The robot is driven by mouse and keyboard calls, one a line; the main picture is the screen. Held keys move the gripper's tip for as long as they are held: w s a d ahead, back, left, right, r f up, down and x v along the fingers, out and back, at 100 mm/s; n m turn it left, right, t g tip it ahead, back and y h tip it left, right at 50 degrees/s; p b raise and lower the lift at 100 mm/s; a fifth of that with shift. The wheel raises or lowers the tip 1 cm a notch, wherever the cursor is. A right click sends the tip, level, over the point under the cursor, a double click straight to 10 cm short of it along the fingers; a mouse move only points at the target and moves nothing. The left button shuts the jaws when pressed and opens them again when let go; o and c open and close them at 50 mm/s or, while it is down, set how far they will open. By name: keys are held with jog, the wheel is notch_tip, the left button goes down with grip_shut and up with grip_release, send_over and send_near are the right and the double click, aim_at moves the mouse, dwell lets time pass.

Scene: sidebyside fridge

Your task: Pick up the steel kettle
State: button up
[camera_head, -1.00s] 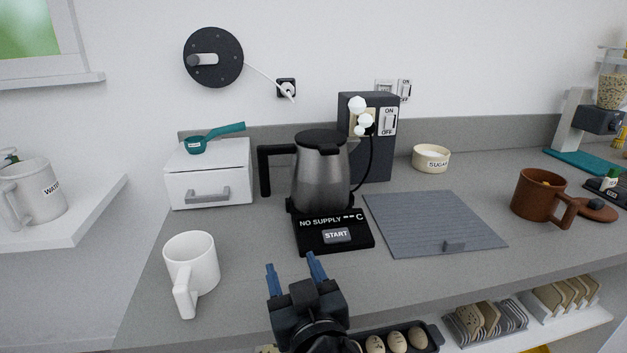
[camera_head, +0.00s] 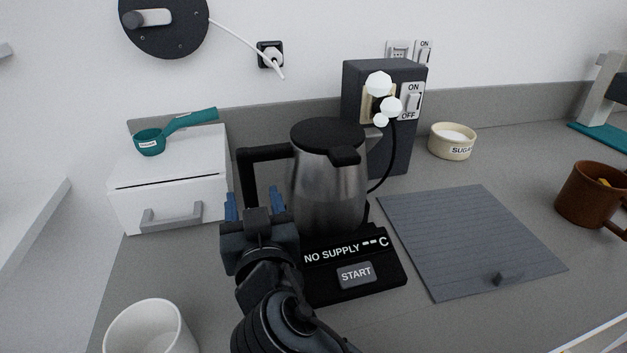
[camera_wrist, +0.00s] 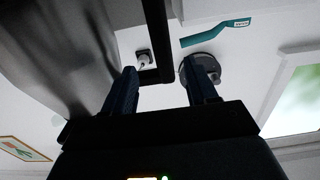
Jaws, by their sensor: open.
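The steel kettle (camera_head: 325,190) stands upright on its black base (camera_head: 352,283), which reads "NO SUPPLY". It has a black lid, and its black handle (camera_head: 264,153) points left. My gripper (camera_head: 256,203) is open at the kettle's left, close to the handle. In the wrist view my gripper (camera_wrist: 163,88) has its two blue fingers apart, with the black handle (camera_wrist: 160,50) showing between and beyond them. The kettle's steel body (camera_wrist: 60,50) fills the left of that view. I cannot tell whether the fingers touch the handle.
A white box (camera_head: 175,180) with a teal scoop (camera_head: 175,130) stands left. A white mug (camera_head: 150,330) is front left. A dark switch box (camera_head: 360,85) stands behind the kettle. A grey mat (camera_head: 470,240), sugar bowl (camera_head: 452,142) and brown mug (camera_head: 590,195) are to the right.

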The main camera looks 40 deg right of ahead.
aim_at(247, 182)
jog(key=p+x, duration=0.1)
jog(key=x, duration=0.2)
jog(key=shift+w+r, duration=0.1)
jog(key=shift+w, duration=0.05)
jog(key=p+x, duration=0.2)
jog(key=x, duration=0.1)
jog(key=shift+w+a, duration=0.1)
jog(key=shift+w, duration=0.15)
jog(key=shift+w+d+f, duration=0.25)
jog(key=shift+w, duration=0.2)
jog(key=shift+c, duration=0.4)
grip_shut()
jog(key=shift+r, duration=0.1)
